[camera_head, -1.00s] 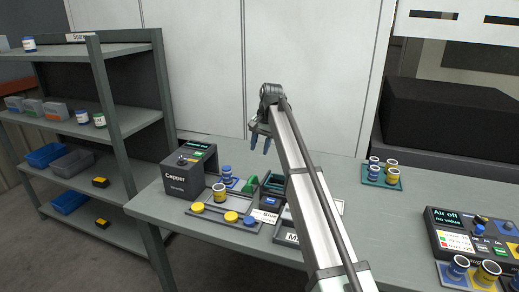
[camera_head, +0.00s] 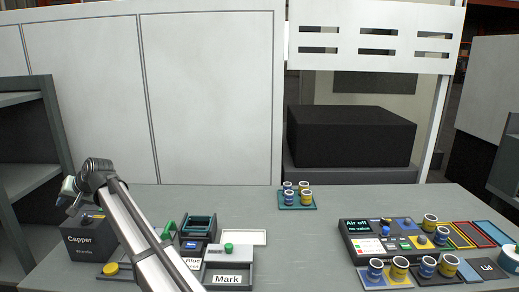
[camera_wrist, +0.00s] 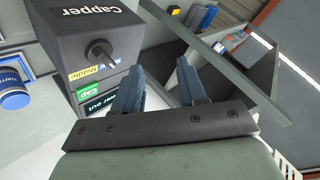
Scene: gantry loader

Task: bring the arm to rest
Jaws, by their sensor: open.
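My gripper (camera_wrist: 160,88) shows in the wrist view with its two blue fingers apart and nothing between them. In the head view my gripper (camera_head: 70,203) is at the left, raised above the table (camera_head: 250,262) and close to the Capper, a dark grey box (camera_head: 82,240). The Capper (camera_wrist: 75,35) also shows at upper left in the wrist view, with a black knob on its face and small coloured labels beside it. I cannot tell the exact gap between my gripper and the Capper.
A teal tray (camera_head: 311,207) with several jars stands at the back. An "Air off" panel (camera_head: 357,243) stands at the right, with jars in front and coloured frames beyond. A box marked "Mark" (camera_head: 235,268) sits right of my arm. The table's middle is clear. A shelf (camera_head: 30,200) stands left.

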